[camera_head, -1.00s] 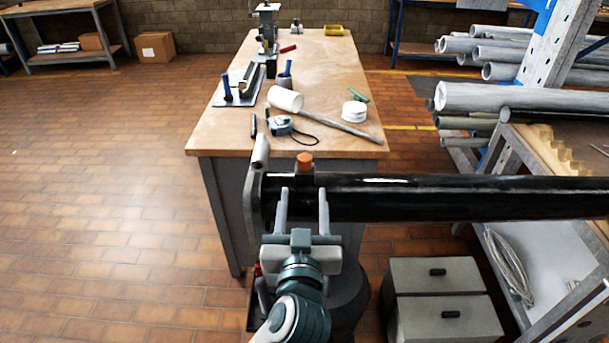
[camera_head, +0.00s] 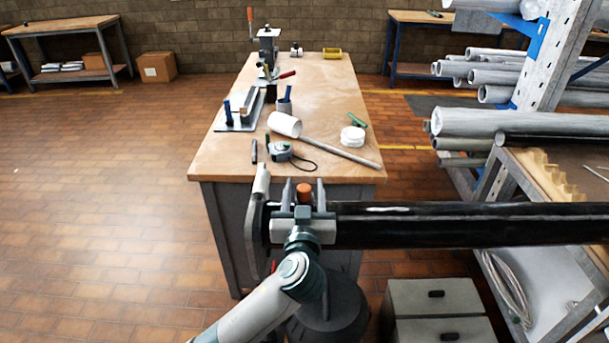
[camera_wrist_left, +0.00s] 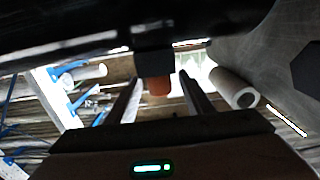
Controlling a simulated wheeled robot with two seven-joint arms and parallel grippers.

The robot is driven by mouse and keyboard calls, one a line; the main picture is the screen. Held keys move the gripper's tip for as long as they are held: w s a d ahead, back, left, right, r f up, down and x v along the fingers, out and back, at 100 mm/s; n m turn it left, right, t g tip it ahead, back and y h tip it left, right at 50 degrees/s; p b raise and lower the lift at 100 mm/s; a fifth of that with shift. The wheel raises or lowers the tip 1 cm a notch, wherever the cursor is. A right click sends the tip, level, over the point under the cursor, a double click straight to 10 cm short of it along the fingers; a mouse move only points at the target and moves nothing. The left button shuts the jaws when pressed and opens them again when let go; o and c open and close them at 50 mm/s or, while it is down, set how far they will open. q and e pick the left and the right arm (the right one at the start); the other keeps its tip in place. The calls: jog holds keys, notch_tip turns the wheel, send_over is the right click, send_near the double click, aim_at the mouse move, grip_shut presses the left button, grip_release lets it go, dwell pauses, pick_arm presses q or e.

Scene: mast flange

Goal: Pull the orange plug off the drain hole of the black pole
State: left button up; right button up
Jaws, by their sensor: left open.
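The black pole (camera_head: 450,224) runs level across the head view from a grey flange plate (camera_head: 256,236) at its left end. The orange plug (camera_head: 304,192) stands up on top of the pole near that end. My left gripper (camera_head: 304,191) is open above the pole, one finger on each side of the plug. In the left wrist view the orange plug (camera_wrist_left: 159,87) shows between the two spread fingers (camera_wrist_left: 160,96), below a dark block. I cannot tell whether a finger touches it. The drain hole is hidden. My right gripper is not in view.
A wooden workbench (camera_head: 330,110) stands behind the pole, with a tape measure (camera_head: 281,151), a mallet (camera_head: 286,125) and a white roll (camera_head: 352,136) on it. A rack of pipes (camera_head: 520,122) is at the right. Grey drawers (camera_head: 437,300) stand below the pole. The floor at left is clear.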

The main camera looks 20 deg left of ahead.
aim_at(305, 184)
pick_arm(q)
jog(key=shift+p+x, duration=0.3)
jog(key=shift+x, duration=0.8)
jog(key=shift+w+a, duration=0.1)
jog(key=shift+w, duration=0.5)
jog(key=shift+w+a, duration=0.15)
jog(key=c, duration=1.1)
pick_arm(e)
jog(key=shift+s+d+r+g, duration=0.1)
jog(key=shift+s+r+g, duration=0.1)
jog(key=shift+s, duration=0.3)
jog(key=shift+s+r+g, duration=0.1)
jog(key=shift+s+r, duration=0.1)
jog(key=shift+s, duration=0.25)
